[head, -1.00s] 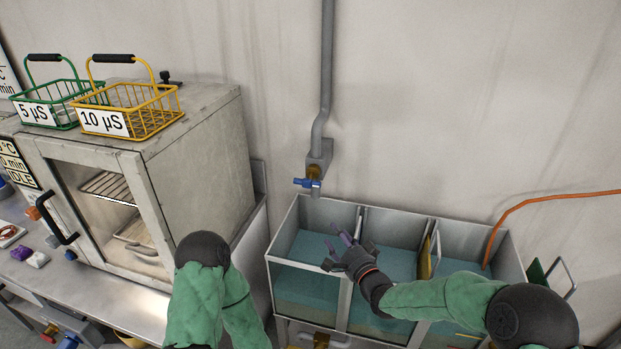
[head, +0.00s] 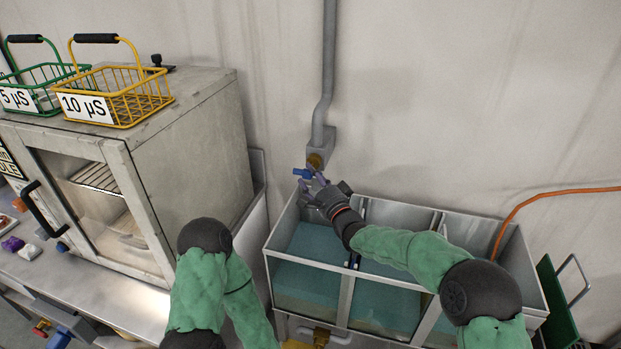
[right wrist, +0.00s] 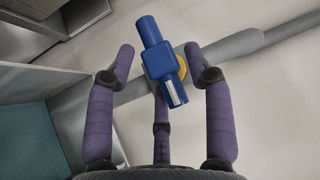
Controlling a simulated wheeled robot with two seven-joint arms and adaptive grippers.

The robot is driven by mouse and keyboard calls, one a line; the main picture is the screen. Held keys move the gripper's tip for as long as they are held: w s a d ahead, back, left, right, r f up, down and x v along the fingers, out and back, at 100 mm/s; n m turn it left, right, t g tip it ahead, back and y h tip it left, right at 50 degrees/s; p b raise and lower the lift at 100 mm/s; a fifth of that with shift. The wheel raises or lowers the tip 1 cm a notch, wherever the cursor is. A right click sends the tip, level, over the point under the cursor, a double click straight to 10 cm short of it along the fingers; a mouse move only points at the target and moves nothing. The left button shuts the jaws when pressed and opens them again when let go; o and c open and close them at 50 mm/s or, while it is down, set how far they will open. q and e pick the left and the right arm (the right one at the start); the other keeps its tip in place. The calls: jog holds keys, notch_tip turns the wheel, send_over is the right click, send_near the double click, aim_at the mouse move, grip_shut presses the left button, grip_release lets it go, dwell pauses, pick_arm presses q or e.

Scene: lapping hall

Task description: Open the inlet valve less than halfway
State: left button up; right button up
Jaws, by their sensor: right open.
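The inlet valve has a blue handle (head: 302,173) on a brass body (head: 315,161), at the lower end of a grey wall pipe above the left tank. In the right wrist view the blue handle (right wrist: 161,62) lies slanted between my fingers, with the yellow brass part (right wrist: 183,68) behind it. My right gripper (head: 315,183) is open, its purple fingers on either side of the handle; the side fingers look apart from it. Whether the middle finger touches it, I cannot tell. In the head view the hand partly hides the valve. My left gripper is not in view; only my left arm shows.
A tank with several compartments of teal liquid (head: 305,285) stands below the valve. The grey pipe (head: 328,70) runs up the wall. An oven (head: 190,150) with a green basket (head: 45,88) and a yellow basket (head: 135,98) stands left. An orange hose (head: 530,203) hangs right.

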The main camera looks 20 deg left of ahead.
jog(key=shift+w+a+r, duration=0.1)
jog(key=shift+w+a, duration=0.3)
grip_shut()
jog(key=n+p, duration=0.1)
jog(key=p, duration=0.1)
jog(key=n+g+h+p, duration=0.1)
jog(key=p, duration=0.2)
jog(key=shift+r+g+h, duration=0.3)
jog(key=shift+r, duration=0.1)
jog(key=shift+f+n+g+h+p, duration=0.15)
jog(key=shift+n+g+h+p, duration=0.3)
jog(key=shift+p, duration=0.75)
jog(key=shift+n, duration=0.25)
jog(key=shift+f, duration=0.1)
grip_release()
